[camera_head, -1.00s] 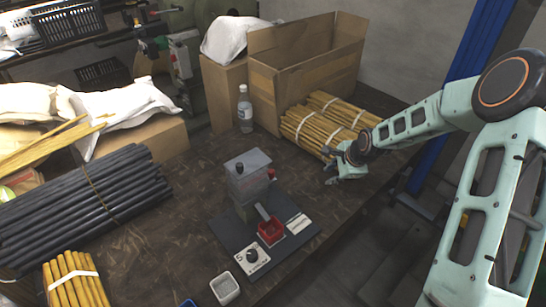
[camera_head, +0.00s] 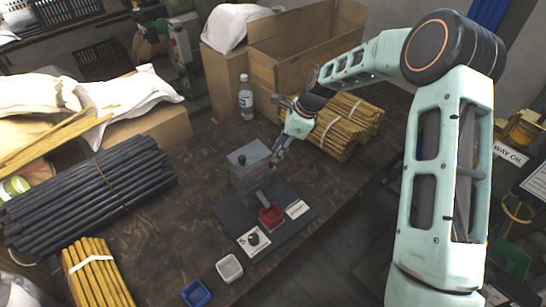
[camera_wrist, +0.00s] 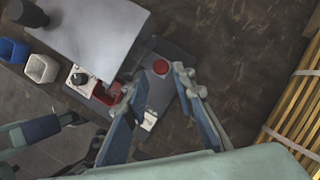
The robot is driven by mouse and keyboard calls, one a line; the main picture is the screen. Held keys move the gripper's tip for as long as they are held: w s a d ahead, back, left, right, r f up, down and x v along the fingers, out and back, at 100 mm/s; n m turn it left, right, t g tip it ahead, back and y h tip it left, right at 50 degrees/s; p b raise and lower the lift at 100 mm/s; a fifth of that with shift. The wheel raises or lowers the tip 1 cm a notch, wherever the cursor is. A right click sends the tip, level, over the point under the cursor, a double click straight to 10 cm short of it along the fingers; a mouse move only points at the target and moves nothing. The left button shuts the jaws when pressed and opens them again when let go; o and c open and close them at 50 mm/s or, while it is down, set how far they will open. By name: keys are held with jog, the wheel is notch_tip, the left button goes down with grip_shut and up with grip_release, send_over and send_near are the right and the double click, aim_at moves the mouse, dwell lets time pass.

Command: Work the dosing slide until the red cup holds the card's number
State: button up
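The dosing device is a grey box (camera_head: 248,165) with a dark knob on top, standing on a dark base plate (camera_head: 231,213). A red cup (camera_head: 270,215) sits at its front under a grey chute; it also shows in the wrist view (camera_wrist: 107,93). A white card (camera_head: 253,240) with a black knob lies on the plate's front; its number is too small to read now. A red knob (camera_wrist: 160,67) on the device lies between my fingertips in the wrist view. My gripper (camera_head: 277,157) is open beside the device's right side. The cup's contents cannot be made out.
A white bin (camera_head: 229,268) and a blue bin (camera_head: 197,293) stand at the front edge. Dark rods (camera_head: 85,195) lie left. A second white label (camera_head: 297,208) is on the plate.

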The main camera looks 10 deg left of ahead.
jog(key=shift+x, duration=2.2)
grip_shut()
